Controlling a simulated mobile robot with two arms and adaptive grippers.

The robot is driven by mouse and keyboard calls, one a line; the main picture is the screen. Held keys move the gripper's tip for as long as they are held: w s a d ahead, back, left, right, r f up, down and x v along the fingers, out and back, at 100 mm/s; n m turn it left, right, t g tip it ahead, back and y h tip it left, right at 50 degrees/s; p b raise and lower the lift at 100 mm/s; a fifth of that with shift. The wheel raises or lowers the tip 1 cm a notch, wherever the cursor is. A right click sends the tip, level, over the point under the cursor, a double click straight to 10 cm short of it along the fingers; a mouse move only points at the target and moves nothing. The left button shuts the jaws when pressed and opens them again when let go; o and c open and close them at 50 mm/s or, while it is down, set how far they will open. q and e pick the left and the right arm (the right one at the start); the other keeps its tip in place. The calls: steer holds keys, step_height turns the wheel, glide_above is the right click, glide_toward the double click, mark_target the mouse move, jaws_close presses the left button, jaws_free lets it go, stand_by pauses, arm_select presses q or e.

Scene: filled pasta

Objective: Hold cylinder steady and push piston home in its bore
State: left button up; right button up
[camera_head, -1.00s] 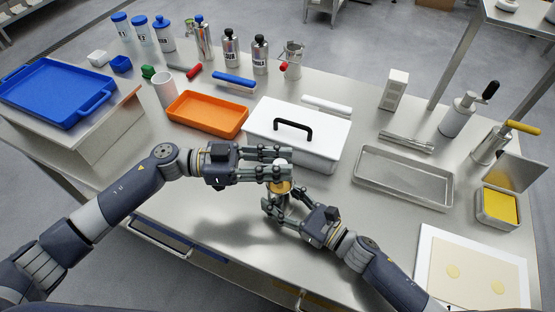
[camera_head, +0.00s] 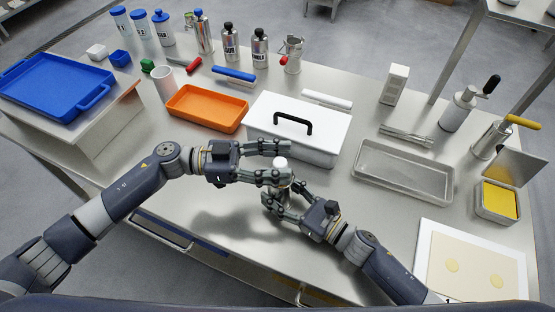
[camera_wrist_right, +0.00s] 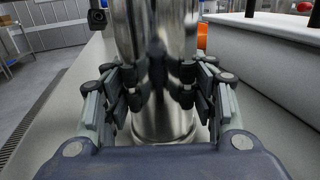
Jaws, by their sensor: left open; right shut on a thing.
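My right gripper (camera_head: 282,200) is shut on the shiny steel cylinder (camera_wrist_right: 158,32). In the right wrist view the cylinder is upright between the fingers and its lower end shows below them. The cylinder's upper end is out of that view. My left gripper (camera_head: 287,163) is open, higher than the right one. A small white round top (camera_head: 281,162), which looks like the piston's handle, shows between its spread fingers. The rest of the piston and the bore are hidden by the fingers, so I cannot tell how deep the piston sits.
A white box with a black handle (camera_head: 318,139) stands close behind the grippers. An orange tray (camera_head: 207,108) is left of it and an empty metal tray (camera_head: 403,181) right. A white board with dough rounds (camera_head: 430,270) lies front right. The front left table is clear.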

arm_select(q)
steer(key=shift+a, duration=0.1)
steer(key=a, duration=1.1)
steer(key=shift+a, duration=0.4)
arm_select(e)
steer(key=o, duration=1.4)
steer(key=v, duration=1.2)
